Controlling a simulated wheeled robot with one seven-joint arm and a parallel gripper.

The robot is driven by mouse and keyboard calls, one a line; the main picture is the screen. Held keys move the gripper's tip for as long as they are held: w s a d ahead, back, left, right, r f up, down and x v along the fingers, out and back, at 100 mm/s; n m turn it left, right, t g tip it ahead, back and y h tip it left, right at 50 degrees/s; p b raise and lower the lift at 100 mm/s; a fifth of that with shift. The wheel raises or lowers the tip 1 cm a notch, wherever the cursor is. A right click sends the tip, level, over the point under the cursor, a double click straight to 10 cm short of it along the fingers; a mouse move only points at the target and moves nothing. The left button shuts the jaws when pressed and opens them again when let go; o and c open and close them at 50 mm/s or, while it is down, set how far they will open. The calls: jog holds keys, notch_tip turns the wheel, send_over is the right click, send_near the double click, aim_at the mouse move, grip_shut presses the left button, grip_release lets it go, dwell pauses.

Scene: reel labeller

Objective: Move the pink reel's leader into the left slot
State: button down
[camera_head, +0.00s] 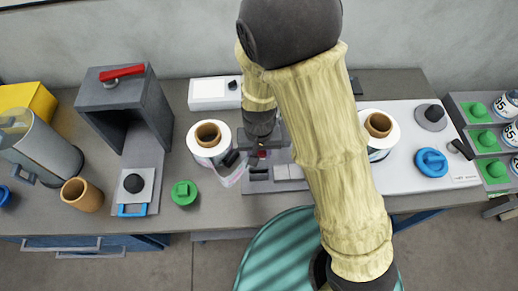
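A white reel (208,142) with a brown core stands left of my gripper on the bench. A thin pinkish strip, which looks like its leader (233,177), runs from its lower right side toward the grey block. The grey slotted block (290,186) lies below and right of my gripper; its left part (258,174) shows a dark opening. My gripper (256,155) points down just above the block's left part, right of the reel. A small red spot shows at its fingertips. The fingers are too small and dark to tell whether they hold the leader.
A second reel (379,130) stands right, partly behind my arm, on a white panel (408,168) with a blue knob (431,162). A green knob (184,192) lies below the left reel. A grey press frame (125,105) with a red handle stands left. My arm hides the middle.

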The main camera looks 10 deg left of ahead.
jog(key=shift+s+d, duration=0.15)
jog(key=shift+s, duration=0.65)
jog(key=shift+s+d, duration=0.1)
jog(key=shift+s, duration=0.2)
jog(key=shift+f, duration=0.1)
notch_tip(320, 180, down, 6)
jog(key=b, duration=0.5)
dwell(1.5)
jog(key=shift+s, duration=0.1)
jog(key=shift+s+d+p, duration=0.1)
jog(key=shift+d+p, duration=0.1)
jog(key=shift+p, duration=0.1)
